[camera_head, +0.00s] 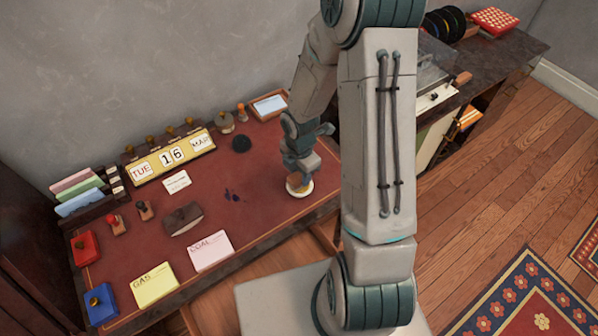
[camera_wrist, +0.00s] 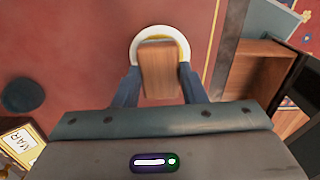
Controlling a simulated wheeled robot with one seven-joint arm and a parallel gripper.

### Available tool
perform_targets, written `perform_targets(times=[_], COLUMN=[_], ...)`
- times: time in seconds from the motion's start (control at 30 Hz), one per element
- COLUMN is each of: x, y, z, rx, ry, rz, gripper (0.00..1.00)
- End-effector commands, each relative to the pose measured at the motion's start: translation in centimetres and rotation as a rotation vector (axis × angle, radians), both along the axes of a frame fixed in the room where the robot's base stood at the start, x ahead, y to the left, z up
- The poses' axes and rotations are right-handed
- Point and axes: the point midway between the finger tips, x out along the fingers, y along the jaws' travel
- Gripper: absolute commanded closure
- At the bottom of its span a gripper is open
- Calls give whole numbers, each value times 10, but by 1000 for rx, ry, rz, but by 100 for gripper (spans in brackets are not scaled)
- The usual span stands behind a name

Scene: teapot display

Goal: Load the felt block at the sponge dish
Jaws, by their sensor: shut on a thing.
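The felt block (camera_wrist: 160,72) shows its brown wooden top between my fingers in the wrist view; its underside is hidden. My gripper (camera_wrist: 160,78) is shut on it. The sponge dish (camera_wrist: 134,45) is a round white dish with a yellow inside, directly beneath or just beyond the block, which covers part of it. I cannot tell whether the block touches the sponge. In the head view my gripper (camera_head: 298,176) points down over the dish (camera_head: 301,193) near the desk's right front edge; the block is hard to make out there.
The red desk top (camera_head: 250,185) is mostly clear around the dish, with dark ink spots (camera_head: 232,195) to its left. A dark round pad (camera_head: 241,144) lies behind. A calendar (camera_head: 172,155), stamps and a brown block (camera_head: 183,219) stand farther left, with cards (camera_head: 211,250) in front.

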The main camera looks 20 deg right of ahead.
Motion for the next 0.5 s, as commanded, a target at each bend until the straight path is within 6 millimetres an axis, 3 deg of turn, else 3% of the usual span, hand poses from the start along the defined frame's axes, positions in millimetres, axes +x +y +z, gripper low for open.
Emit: perform_targets(times=[0.5], x=[0], y=[0], z=[-7], rx=[0], ry=[0], rz=[0], gripper=[81])
